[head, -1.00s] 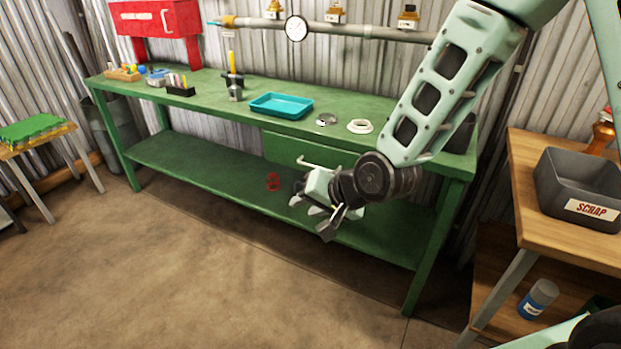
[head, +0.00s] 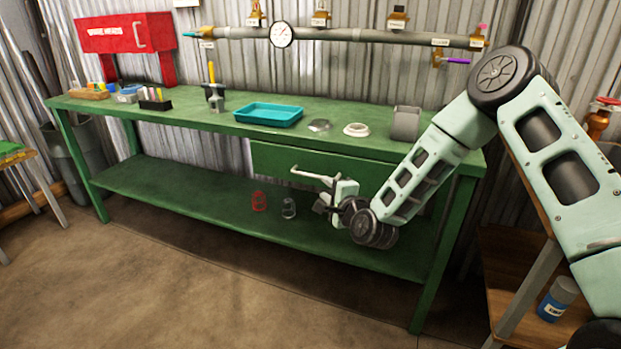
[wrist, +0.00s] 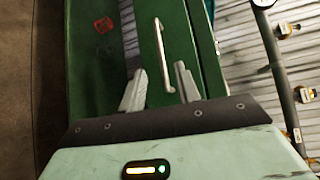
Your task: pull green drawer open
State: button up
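The green drawer (head: 275,160) sits under the right part of the green workbench top and looks shut. Its pale bar handle (head: 315,176) runs across its front. My gripper (head: 328,196) is in front of the drawer, near the right end of the handle. In the wrist view, my gripper (wrist: 160,88) is open, with its two fingers apart. The handle (wrist: 163,52) lies ahead, and its near end reaches between the fingertips. I cannot tell whether a finger touches it. The drawer front (wrist: 180,45) shows behind the handle.
A teal tray (head: 268,114), a white ring (head: 356,130) and a grey container (head: 406,123) stand on the workbench top (head: 205,119). A red cup-like item (head: 259,201) and a clear one (head: 289,207) are on the lower shelf (head: 170,200). The floor in front is clear.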

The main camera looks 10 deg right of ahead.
aim_at(312, 177)
jog(key=b+x, duration=0.1)
jog(key=x, duration=1)
jog(key=shift+w, duration=0.15)
grip_shut()
